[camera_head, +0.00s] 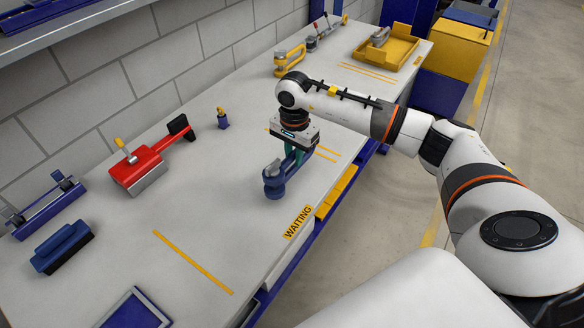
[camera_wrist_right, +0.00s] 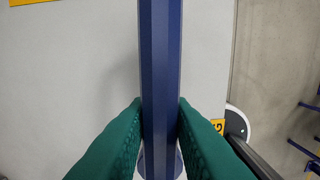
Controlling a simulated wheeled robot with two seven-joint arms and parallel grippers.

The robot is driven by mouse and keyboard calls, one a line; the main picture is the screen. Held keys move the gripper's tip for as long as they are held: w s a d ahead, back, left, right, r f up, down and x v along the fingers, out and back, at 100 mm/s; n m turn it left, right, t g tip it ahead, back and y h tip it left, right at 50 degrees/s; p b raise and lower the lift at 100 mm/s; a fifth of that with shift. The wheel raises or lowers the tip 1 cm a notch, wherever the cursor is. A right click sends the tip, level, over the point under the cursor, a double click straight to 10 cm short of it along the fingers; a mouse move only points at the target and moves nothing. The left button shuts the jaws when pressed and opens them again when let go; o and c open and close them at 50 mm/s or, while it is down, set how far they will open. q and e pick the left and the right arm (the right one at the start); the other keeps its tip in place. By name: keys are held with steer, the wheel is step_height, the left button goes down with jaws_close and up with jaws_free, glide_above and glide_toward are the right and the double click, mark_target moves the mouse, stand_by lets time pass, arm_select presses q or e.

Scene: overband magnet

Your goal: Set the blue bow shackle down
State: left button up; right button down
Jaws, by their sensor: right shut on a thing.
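The blue bow shackle (camera_head: 275,183) is in my right gripper (camera_head: 293,158), over the front part of the grey bench, near the WAITING label (camera_head: 298,222). The gripper points down and its green fingers are shut on the shackle. In the right wrist view the shackle (camera_wrist_right: 160,60) shows as a dark blue bar running upright between the two green fingers of the gripper (camera_wrist_right: 160,125). I cannot tell whether the shackle touches the bench top. My left gripper is not in view.
The bench top (camera_head: 220,190) is bare left of the shackle. A red tool (camera_head: 140,169), a dark blue block (camera_head: 62,247) and a small blue item (camera_head: 222,119) lie along the wall. Yellow shackle (camera_head: 289,60) and yellow tray (camera_head: 388,48) stand at the far end.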

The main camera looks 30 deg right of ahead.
mark_target(294, 153)
steer(key=shift+r+p, duration=1.25)
steer(key=shift+r, duration=1.25)
